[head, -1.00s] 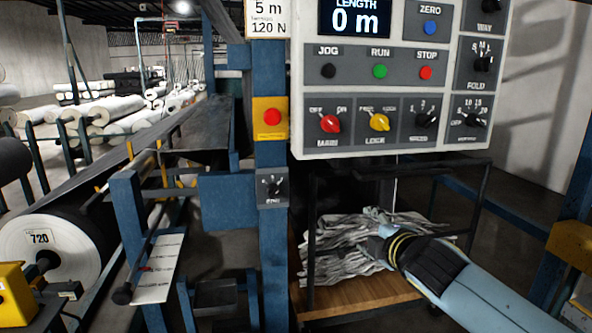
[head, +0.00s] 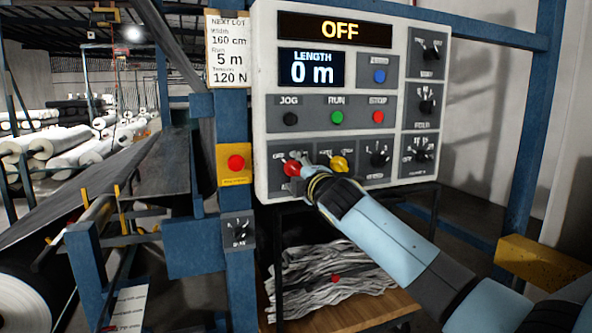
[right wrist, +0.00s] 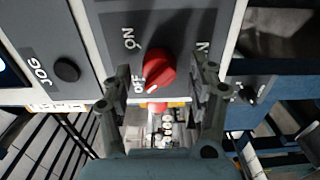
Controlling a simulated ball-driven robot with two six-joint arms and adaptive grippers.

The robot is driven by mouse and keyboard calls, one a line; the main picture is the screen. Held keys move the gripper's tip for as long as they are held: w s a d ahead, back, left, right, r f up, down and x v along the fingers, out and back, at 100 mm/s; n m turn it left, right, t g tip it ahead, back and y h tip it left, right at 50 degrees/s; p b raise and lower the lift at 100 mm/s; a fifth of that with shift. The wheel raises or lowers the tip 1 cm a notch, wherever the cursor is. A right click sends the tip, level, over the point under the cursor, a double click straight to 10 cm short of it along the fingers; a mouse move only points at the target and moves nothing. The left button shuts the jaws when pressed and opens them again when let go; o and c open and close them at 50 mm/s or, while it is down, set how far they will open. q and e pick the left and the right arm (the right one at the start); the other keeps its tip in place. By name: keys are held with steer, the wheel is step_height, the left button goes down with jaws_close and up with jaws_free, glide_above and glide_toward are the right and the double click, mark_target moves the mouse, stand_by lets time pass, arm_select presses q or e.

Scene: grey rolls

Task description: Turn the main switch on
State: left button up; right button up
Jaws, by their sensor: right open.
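The main switch (head: 291,169) is a red knob at the lower left of the white control panel (head: 262,100). In the right wrist view the red knob (right wrist: 158,70) shows close up, its white mark on the OFF side; ON is printed farther up. The panel's display (head: 335,30) reads OFF. My right gripper (head: 303,163) is at the knob in the head view and partly covers it. In the right wrist view the gripper (right wrist: 156,92) is open, one finger on each side of the knob, with gaps. My left gripper is not in view.
The yellow knob (head: 338,163) is close to the right of the gripper. JOG (head: 291,118), RUN (head: 337,117) and STOP (head: 378,117) buttons are above. A red button on a yellow plate (head: 236,163) is on the blue post to the left. A trolley (head: 385,308) with grey cloth stands below.

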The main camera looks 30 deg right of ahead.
steer(key=shift+w, duration=0.35)
steer(key=c, duration=1.2)
steer(key=shift+o, duration=0.2)
